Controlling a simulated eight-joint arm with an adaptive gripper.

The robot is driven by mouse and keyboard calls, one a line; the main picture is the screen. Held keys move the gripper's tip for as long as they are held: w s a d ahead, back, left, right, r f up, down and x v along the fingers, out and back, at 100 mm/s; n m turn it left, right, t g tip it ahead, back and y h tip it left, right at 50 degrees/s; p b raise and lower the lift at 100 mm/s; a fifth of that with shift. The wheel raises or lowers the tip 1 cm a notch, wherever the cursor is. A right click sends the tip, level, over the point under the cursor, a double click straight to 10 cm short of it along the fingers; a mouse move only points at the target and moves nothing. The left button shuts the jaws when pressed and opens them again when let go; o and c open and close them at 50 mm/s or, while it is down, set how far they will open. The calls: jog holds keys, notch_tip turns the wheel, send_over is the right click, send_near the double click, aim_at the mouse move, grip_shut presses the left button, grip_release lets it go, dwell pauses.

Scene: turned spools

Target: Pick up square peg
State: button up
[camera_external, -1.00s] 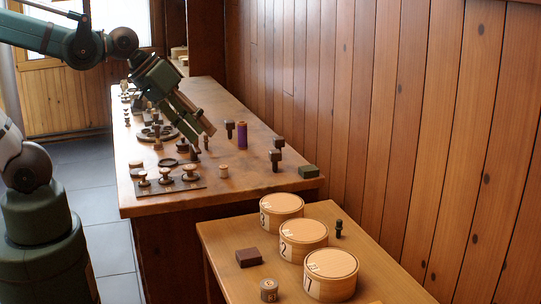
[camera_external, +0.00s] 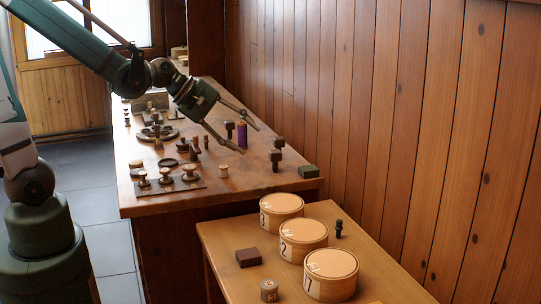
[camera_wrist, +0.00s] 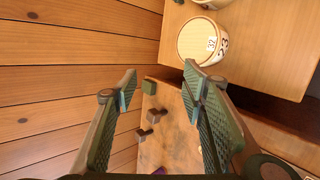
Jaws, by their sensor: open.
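Dark square-headed pegs stand on the long workbench (camera_external: 240,185): one at the right (camera_external: 278,143), one just in front of it (camera_external: 274,157), and one beside the purple spool (camera_external: 229,128). Which one is the square peg I cannot tell. The wrist view shows two of them, an upper one (camera_wrist: 157,115) and a lower one (camera_wrist: 144,134), beyond and between my fingers. My gripper (camera_external: 250,139) is open and empty, tilted down to the right, just left of the right-hand pegs in the external view. It also shows in the wrist view (camera_wrist: 160,80).
A purple spool (camera_external: 242,136) stands close to my fingers. A green block (camera_external: 308,171) lies near the bench's right corner. Round boxes (camera_external: 303,240) stand on the lower table. The wood-panelled wall (camera_external: 350,100) runs close along the bench's right side.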

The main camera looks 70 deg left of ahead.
jog(key=w+a+f+n+t+b, duration=0.2)
jog(key=w+a+f+n, duration=0.35)
jog(key=a+n, duration=0.25)
jog(key=n+t+b, duration=0.2)
jog(key=n, duration=0.5)
send_near(272, 151)
jog(key=w+d, duration=0.2)
jog(key=w, duration=0.1)
jog(key=shift+a+f+n+y, duration=0.3)
jog(key=shift+f+n, duration=0.25)
jog(key=shift+n, duration=0.05)
jog(key=shift+b+x, duration=0.4)
jog(key=shift+x, duration=0.9)
jog(key=shift+w, duration=0.1)
jog(key=shift+b+x, duration=0.8)
jog(key=shift+x, duration=1.7)
jog(key=shift+a+f, duration=0.1)
jog(key=shift+a, duration=0.05)
